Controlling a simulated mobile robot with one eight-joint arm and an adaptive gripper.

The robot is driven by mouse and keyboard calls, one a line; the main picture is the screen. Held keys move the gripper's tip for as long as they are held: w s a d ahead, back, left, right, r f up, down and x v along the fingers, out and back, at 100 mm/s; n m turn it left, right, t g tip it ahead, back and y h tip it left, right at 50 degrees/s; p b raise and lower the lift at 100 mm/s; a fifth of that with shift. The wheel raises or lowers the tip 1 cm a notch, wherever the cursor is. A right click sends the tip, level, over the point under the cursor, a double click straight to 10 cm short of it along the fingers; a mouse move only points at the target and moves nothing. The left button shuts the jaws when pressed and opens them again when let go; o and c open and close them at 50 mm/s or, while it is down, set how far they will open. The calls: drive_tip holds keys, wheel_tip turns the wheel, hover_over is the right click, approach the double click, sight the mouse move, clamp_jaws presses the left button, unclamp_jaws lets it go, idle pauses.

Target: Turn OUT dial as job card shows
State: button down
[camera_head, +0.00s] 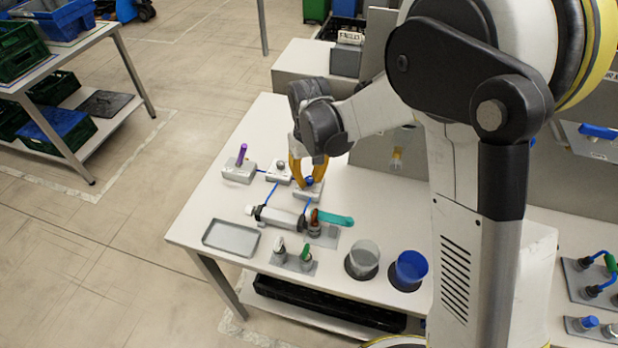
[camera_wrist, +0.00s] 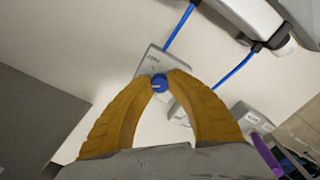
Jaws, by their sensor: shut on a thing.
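The blue dial (camera_head: 309,181) sits on a small light-grey block (camera_head: 308,194) on the white table. In the wrist view the round blue dial (camera_wrist: 159,82) stands on its grey plate (camera_wrist: 152,61), which carries small dark lettering too small to read. My gripper (camera_head: 307,176) has yellow-orange fingers and points down at the dial. In the wrist view my gripper (camera_wrist: 160,80) has its fingertips closed on the two sides of the dial. The dial's pointer mark cannot be made out. I cannot pick out the job card.
A grey block with a purple lever (camera_head: 242,155) stands to the left, joined by blue tubing. A grey cylinder (camera_head: 279,216), a teal-handled valve (camera_head: 335,219), a flat tray (camera_head: 231,238) and two cups, grey (camera_head: 363,258) and blue (camera_head: 409,269), stand nearer.

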sight(309, 178)
drive_tip(key=n, duration=0.5)
drive_tip(key=shift+n, duration=0.3)
drive_tip(key=n, duration=0.5)
drive_tip(key=shift+n, duration=0.4)
drive_tip(key=c, duration=1.2)
unclamp_jaws()
drive_tip(key=shift+c, duration=0.2)
wheel_tip(309, 178, up, 12)
